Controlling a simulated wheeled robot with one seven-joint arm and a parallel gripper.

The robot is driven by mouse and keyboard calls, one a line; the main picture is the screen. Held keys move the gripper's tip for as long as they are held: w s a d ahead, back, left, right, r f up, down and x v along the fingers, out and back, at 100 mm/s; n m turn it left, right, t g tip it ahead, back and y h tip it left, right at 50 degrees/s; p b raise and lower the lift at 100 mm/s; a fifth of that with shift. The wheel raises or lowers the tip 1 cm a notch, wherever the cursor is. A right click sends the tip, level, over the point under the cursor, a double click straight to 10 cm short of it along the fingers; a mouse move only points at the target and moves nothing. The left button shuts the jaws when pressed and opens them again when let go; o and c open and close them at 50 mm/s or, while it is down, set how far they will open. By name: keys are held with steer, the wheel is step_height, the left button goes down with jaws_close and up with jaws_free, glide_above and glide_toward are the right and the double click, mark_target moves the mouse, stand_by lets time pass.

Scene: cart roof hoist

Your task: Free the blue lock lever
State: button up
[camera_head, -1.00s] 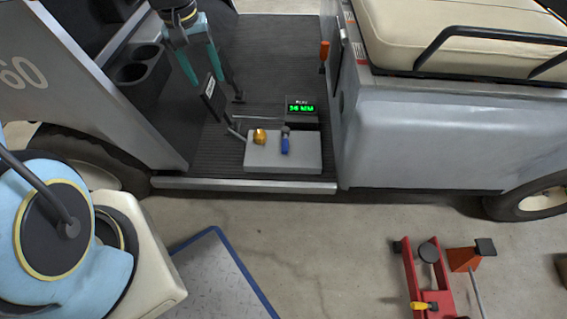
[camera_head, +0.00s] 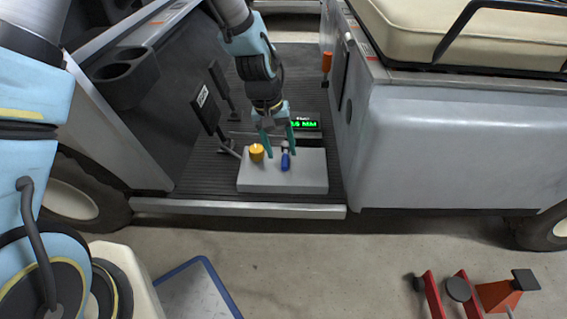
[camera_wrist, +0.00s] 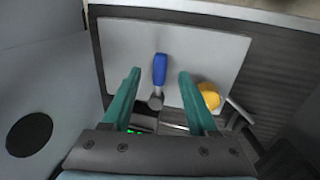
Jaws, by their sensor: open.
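The blue lock lever (camera_head: 285,160) stands on a light grey panel (camera_head: 300,180) on the cart floor. In the wrist view the blue lever (camera_wrist: 160,68) has a grey round pivot at its near end. My gripper (camera_head: 278,148) is open above the panel, its teal fingers apart. In the wrist view the lever lies between the lines of the two fingers (camera_wrist: 160,75), and I see no contact. A yellow-orange knob (camera_head: 257,152) sits on the panel left of the lever. It also shows in the wrist view (camera_wrist: 209,95), close beside one finger.
A box with a green display (camera_head: 304,124) stands behind the panel, partly hidden by my gripper. Pedals (camera_head: 205,108) rise to the left. An orange-handled lever (camera_head: 327,63) is by the seat box (camera_head: 440,140). A red jack (camera_head: 450,295) sits on the floor, lower right.

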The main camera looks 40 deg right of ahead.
mark_target(284, 162)
steer(key=f, duration=0.2)
steer(key=f+b, duration=0.1)
steer(key=f, duration=0.1)
steer(key=shift+s+d, duration=0.2)
steer(key=shift+d, duration=0.1)
jaws_close()
stand_by(1.1)
